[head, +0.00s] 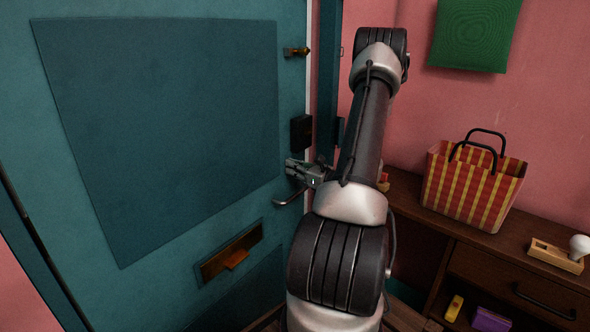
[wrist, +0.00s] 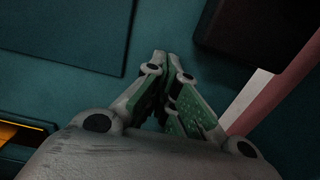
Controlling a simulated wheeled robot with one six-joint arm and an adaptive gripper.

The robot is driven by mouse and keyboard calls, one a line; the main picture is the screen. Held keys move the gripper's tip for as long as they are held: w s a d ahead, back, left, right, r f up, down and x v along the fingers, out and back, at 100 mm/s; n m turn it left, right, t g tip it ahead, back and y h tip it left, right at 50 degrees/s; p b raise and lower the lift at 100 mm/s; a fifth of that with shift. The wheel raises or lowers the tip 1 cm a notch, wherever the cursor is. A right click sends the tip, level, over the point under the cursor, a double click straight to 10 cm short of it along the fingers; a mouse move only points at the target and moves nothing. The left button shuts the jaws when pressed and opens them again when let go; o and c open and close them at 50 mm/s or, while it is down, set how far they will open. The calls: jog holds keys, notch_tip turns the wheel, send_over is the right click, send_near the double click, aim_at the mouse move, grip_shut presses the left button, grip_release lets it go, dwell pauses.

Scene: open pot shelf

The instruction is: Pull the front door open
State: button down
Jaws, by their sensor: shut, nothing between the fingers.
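The teal front door (head: 170,120) fills the left of the head view, with a raised panel on it. A pale edge strip and a dark teal frame show along its right side. A dark lever handle (head: 290,198) sticks out low on its right side, just below my gripper (head: 291,168). My gripper is shut and empty, its fingertips close to the door. In the wrist view the fingers (wrist: 168,62) meet at their tips in front of the door's teal face (wrist: 160,25). The handle cannot be made out there. I cannot tell whether the fingers touch the door.
A black lock box (head: 301,131) and a brass latch (head: 297,51) sit above the handle. A brass mail slot (head: 231,254) is lower left. At right, a wooden cabinet (head: 470,250) carries a striped bag (head: 472,184) and a wooden block with a white bulb (head: 560,254).

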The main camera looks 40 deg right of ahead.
aim_at(276, 161)
jog(key=x, duration=0.8)
jog(key=shift+d, duration=0.2)
jog(key=shift+s, duration=0.1)
jog(key=w+d+v, duration=0.1)
jog(key=d+v, duration=0.1)
jog(key=v, duration=1.1)
jog(key=a+r+n+y, duration=0.1)
jog(key=a, duration=0.1)
jog(key=w+a+r+y, duration=0.1)
jog(key=a, duration=0.2)
jog(key=w+a+r+n+g+y, duration=0.1)
jog(key=a, duration=0.2)
jog(key=shift+w+r+n+y, duration=0.25)
jog(key=shift+r+n+y, duration=0.05)
jog(key=shift+r+y, duration=0.1)
jog(key=x, duration=1.3)
jog(key=shift+w+a+f, duration=0.15)
jog(key=shift+w+f, duration=0.1)
jog(key=shift+w, duration=0.1)
